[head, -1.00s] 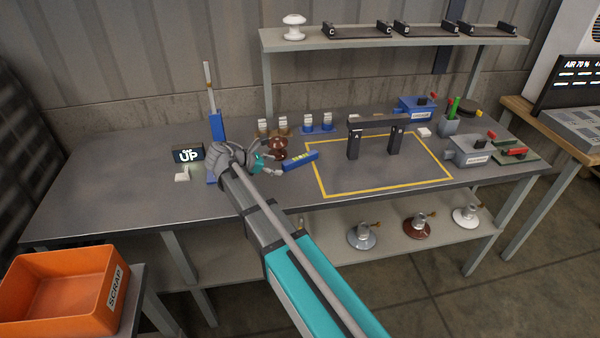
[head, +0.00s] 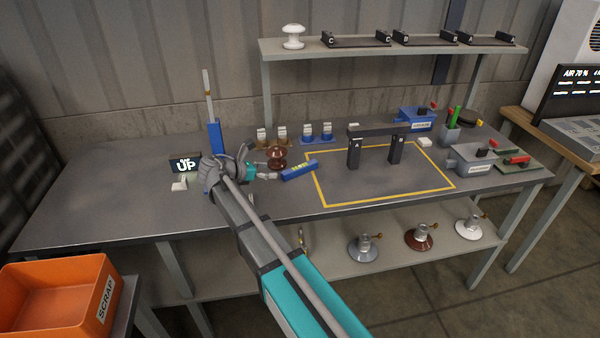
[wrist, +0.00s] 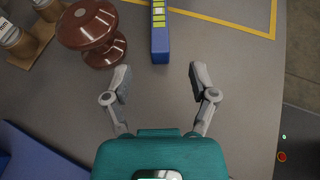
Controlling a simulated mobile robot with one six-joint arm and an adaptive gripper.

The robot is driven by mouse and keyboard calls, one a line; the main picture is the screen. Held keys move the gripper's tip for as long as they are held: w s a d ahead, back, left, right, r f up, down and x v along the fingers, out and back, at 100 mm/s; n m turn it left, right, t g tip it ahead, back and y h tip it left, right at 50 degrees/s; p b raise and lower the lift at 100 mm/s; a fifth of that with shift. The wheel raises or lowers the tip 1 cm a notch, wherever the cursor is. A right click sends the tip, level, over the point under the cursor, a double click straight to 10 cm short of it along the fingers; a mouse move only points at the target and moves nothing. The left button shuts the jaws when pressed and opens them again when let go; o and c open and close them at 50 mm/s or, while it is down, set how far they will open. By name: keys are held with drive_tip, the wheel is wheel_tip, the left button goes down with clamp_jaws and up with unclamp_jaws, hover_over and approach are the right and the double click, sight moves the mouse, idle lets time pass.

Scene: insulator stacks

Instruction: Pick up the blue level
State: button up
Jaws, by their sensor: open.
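The blue level (head: 299,170) lies on the grey table, just left of the yellow outlined area. In the wrist view the level (wrist: 160,44) has a yellow-green marked top, and its near end lies just ahead of my fingers, roughly centred between them. My gripper (head: 266,171) is to the left of the level in the head view. In the wrist view my gripper (wrist: 158,80) is open and empty, its two fingers spread apart.
A brown insulator (head: 277,157) stands close beside the level, and it also shows at upper left in the wrist view (wrist: 88,25). A blue upright post (head: 215,138) stands left of it. A dark beam on posts (head: 355,152) is inside the yellow outline.

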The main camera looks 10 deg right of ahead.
sight(296, 168)
drive_tip(key=b+x, duration=0.1)
drive_tip(key=x, duration=0.4)
drive_tip(key=shift+f+b, duration=0.15)
drive_tip(key=shift+b, duration=0.2)
drive_tip(key=shift+w+d+f, duration=0.15)
drive_tip(key=shift+w+d, duration=0.1)
drive_tip(key=shift+d, duration=0.3)
drive_tip(key=shift+r+b+x, duration=0.15)
drive_tip(key=shift+b+x, duration=0.25)
drive_tip(key=shift+x, duration=0.9)
drive_tip(key=shift+r+b+x, duration=0.1)
drive_tip(key=shift+b+x, duration=0.3)
drive_tip(key=shift+x, duration=0.9)
drive_tip(key=shift+d, duration=0.1)
clamp_jaws()
